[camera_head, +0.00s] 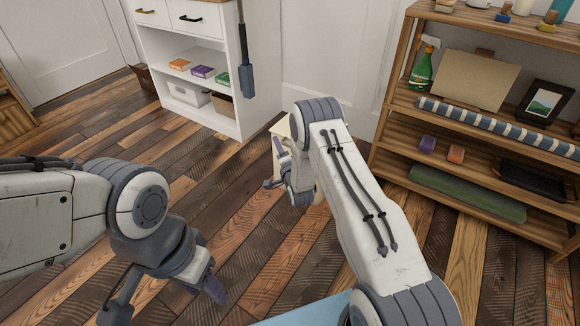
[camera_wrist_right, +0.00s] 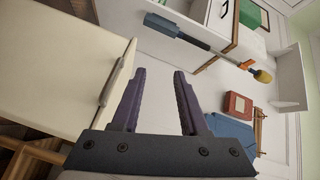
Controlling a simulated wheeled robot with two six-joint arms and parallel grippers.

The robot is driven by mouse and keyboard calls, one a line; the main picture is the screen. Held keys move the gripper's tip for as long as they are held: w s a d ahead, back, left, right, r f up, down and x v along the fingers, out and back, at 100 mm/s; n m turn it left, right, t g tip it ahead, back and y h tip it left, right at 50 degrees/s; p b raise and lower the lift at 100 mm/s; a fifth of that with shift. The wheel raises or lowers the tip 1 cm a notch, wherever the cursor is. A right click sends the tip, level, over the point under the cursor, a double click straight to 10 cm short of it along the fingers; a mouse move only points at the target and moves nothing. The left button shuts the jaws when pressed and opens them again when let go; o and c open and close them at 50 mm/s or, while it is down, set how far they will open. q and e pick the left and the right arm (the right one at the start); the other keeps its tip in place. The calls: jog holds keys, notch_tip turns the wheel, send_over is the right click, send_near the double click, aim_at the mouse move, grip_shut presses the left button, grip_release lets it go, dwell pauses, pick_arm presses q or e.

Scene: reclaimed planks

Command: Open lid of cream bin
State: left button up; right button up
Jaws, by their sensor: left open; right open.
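The cream bin (camera_head: 281,128) is mostly hidden behind my right arm in the head view; only a pale corner shows. In the right wrist view the cream bin (camera_wrist_right: 45,70) fills the left side, with a bar-like handle or lid edge (camera_wrist_right: 117,80) along its near side. My right gripper (camera_wrist_right: 160,71) is open and empty, its two purple fingers just to the right of that bar and apart from it. In the head view the right gripper (camera_head: 280,155) is partly hidden by its arm. My left gripper (camera_head: 209,281) is open and empty, low above the floor, far from the bin.
A white cabinet (camera_head: 222,100) with open shelves stands behind, and a long blue-headed tool (camera_head: 246,80) hangs at its side. A wooden shelf unit (camera_head: 385,150) with several items stands at right. A pale blue surface (camera_head: 305,312) shows at the bottom. The plank floor (camera_head: 110,125) at left is clear.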

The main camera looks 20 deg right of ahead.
jog(key=s+d+f+m+t+h+b, duration=0.1)
jog(key=s+d+f+m+t+b, duration=0.25)
jog(key=f, duration=0.55)
jog(key=shift+n+g, duration=0.25)
jog(key=shift+g, duration=0.5)
jog(key=w+d+b, duration=0.1)
jog(key=w+b, duration=0.1)
jog(key=w, duration=0.1)
jog(key=w+d+r+b, duration=0.1)
jog(key=w, duration=0.2)
jog(key=w+b, duration=0.2)
jog(key=w, duration=0.2)
jog(key=shift+w+d+r+b, duration=0.1)
jog(key=shift+d+r+b, duration=0.2)
jog(key=shift+d, duration=0.1)
pick_arm(q)
notch_tip(320, 180, down, 12)
jog(key=shift+r, duration=0.25)
pick_arm(e)
jog(key=shift+w+r, duration=0.1)
jog(key=shift+w, duration=0.2)
grip_shut()
